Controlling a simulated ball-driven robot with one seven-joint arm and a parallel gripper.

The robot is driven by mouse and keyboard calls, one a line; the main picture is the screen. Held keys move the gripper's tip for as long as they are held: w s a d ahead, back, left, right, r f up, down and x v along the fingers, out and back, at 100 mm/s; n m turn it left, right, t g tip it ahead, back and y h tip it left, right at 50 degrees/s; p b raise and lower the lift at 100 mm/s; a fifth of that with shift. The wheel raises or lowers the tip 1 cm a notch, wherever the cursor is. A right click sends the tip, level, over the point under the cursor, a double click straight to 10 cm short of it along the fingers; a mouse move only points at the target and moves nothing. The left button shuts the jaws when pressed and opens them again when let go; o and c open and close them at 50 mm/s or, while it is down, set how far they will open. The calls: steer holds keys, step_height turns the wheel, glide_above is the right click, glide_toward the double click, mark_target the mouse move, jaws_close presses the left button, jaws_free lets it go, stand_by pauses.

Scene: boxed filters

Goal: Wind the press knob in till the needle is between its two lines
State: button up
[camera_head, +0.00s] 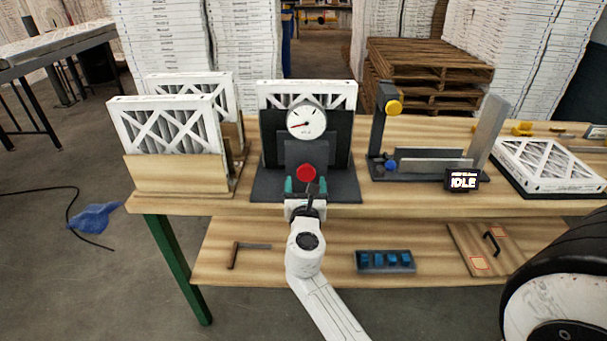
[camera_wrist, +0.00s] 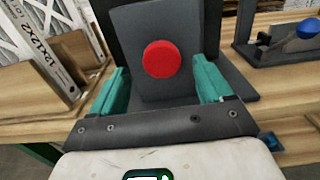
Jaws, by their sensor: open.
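The red press knob (camera_head: 306,173) is on the front of a dark grey press (camera_head: 268,186) that stands on the wooden bench. The knob also shows in the wrist view (camera_wrist: 161,59). A round white gauge (camera_head: 306,121) sits above it, its red needle pointing left and slightly down. The gauge's two lines are too small to make out. A white-framed filter (camera_head: 268,93) stands upright at the back of the press. My gripper (camera_head: 306,186) is open, its teal fingers on either side of the knob and apart from it in the wrist view (camera_wrist: 160,86).
Boxed filters (camera_head: 165,124) stand in a wooden rack at the left. A dark fixture (camera_head: 377,135) with yellow and blue knobs and an IDLE display (camera_head: 462,180) stand to the right, with a flat filter (camera_head: 548,165) beyond. A lower shelf (camera_head: 310,265) holds a blue-celled tray.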

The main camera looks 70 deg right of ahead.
mark_target(306, 174)
steer(key=shift+x, duration=2.35)
steer(key=c, duration=1)
